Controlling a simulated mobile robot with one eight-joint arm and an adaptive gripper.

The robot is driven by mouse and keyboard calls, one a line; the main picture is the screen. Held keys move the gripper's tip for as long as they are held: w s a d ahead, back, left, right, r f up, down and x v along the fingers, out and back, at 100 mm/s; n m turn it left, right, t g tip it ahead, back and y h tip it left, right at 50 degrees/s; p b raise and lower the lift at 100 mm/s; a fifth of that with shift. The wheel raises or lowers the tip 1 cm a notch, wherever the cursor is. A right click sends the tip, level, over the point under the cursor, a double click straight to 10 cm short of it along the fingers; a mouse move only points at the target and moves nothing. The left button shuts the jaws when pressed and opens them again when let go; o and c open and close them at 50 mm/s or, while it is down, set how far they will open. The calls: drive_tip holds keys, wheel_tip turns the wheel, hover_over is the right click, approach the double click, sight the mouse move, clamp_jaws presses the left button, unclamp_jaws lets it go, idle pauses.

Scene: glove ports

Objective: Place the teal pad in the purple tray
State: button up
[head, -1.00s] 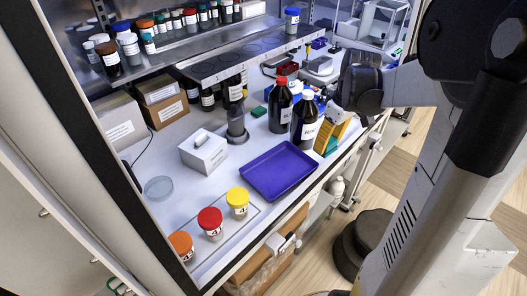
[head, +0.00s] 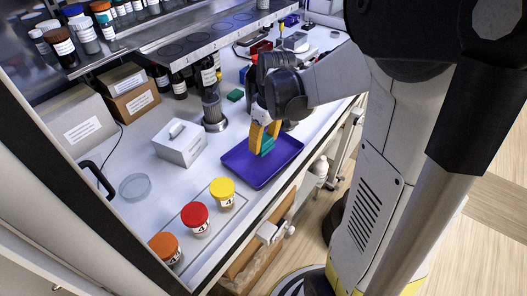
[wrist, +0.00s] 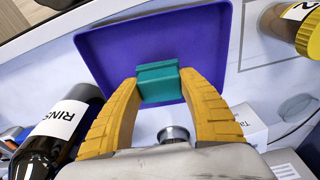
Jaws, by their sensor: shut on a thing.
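The teal pad (wrist: 158,82) is a small block held between the two yellow fingers of my gripper (wrist: 160,90) in the wrist view. In the head view the teal pad (head: 267,146) shows between the fingertips of my gripper (head: 264,142). The gripper is shut on it. The purple tray (head: 279,172) lies flat on the white bench, and the pad appears over its far part. The tray also shows beyond the pad in the wrist view (wrist: 112,48). I cannot tell whether the pad touches the tray floor.
Jars with yellow (head: 222,188), red (head: 194,213) and orange (head: 163,247) lids stand left of the tray. A white box (head: 180,143) and a metal-based cylinder (head: 214,115) stand behind it. A dark bottle (wrist: 55,130) is close to my gripper. A green block (head: 235,95) lies farther back.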

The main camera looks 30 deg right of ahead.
sight(264, 150)
drive_tip(key=shift+f+b, duration=0.65)
drive_tip(key=shift+f, duration=1.2)
drive_tip(key=shift+f, duration=0.2)
drive_tip(key=o, duration=1.1)
drive_tip(key=shift+r, duration=0.1)
wheel_tip(264, 150, up, 12)
drive_tip(key=s+p, duration=0.2)
drive_tip(key=p, duration=0.2)
drive_tip(key=s+a+r+m+t, duration=0.1)
drive_tip(key=s+a, duration=0.2)
drive_tip(key=a, duration=0.1)
drive_tip(key=s+a+r+m+t, duration=0.1)
drive_tip(key=s+a+r+t, duration=0.1)
drive_tip(key=a, duration=0.3)
drive_tip(key=s+a+r+t, duration=0.1)
drive_tip(key=s+a+t, duration=0.1)
drive_tip(key=s+a, duration=0.1)
drive_tip(key=shift+s+a+r+m, duration=0.15)
drive_tip(key=shift+s+a+m, duration=0.25)
drive_tip(key=shift+a, duration=0.3)
